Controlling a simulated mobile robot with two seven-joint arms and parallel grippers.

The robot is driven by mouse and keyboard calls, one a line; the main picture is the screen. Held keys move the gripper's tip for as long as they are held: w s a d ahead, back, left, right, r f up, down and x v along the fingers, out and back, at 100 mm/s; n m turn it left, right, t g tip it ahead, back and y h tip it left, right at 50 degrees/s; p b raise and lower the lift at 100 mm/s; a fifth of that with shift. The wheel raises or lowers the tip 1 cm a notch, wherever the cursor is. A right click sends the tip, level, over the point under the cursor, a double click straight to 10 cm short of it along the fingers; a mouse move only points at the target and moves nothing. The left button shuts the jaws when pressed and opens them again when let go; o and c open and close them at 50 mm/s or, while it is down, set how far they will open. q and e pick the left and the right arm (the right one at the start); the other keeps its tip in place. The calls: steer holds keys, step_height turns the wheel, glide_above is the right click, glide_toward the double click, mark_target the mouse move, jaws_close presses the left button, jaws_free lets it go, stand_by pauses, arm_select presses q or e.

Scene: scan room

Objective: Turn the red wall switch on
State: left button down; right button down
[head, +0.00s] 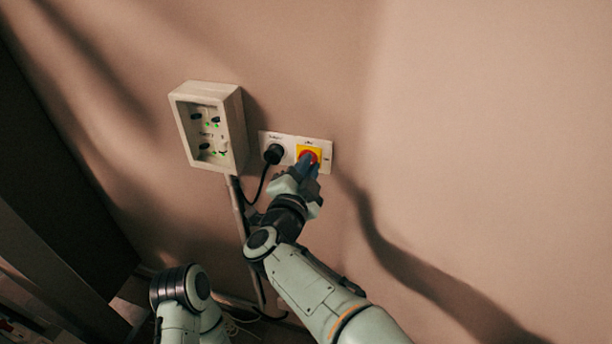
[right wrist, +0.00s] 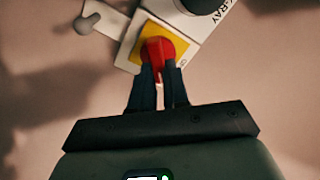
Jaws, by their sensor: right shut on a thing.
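The red wall switch (head: 311,154) is a red rotary knob on a yellow square, set in a white plate on the wall. It also shows in the right wrist view (right wrist: 158,50), at the top middle. My right gripper (head: 309,164) reaches up to it, and its two dark fingers are shut on the red knob; they also show in the right wrist view (right wrist: 160,72). The fingers hide part of the knob. Of my left arm, a part shows at the bottom left in the head view; its gripper is out of the picture.
A black plug (head: 274,154) with a cable sits on the same plate, left of the switch. A pale wall box (head: 237,128) with green lights sticks out further left. A conduit (head: 240,225) runs down below it. The wall to the right is bare.

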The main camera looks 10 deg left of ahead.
arm_select(q)
steer(key=shift+t, duration=0.5)
steer(key=f+b, duration=0.2)
steer(key=w+f+b, duration=0.1)
steer(key=b, duration=0.1)
steer(key=w+f+b, duration=0.1)
steer(key=f+b, duration=0.1)
steer(key=shift+f, duration=0.3)
arm_select(e)
steer(key=m, duration=0.8)
steer(key=shift+d+f, duration=0.2)
steer(key=shift+f, duration=0.1)
steer(key=shift+r, duration=0.1)
steer(key=c, duration=1.1)
jaws_free()
steer(key=shift+w+a, duration=0.1)
arm_select(q)
steer(key=shift+w+f+b, duration=0.1)
steer(key=shift+f+b, duration=0.2)
steer(key=shift+b, duration=0.15)
arm_select(e)
steer(key=s, duration=1.3)
steer(key=shift+s+a, duration=0.2)
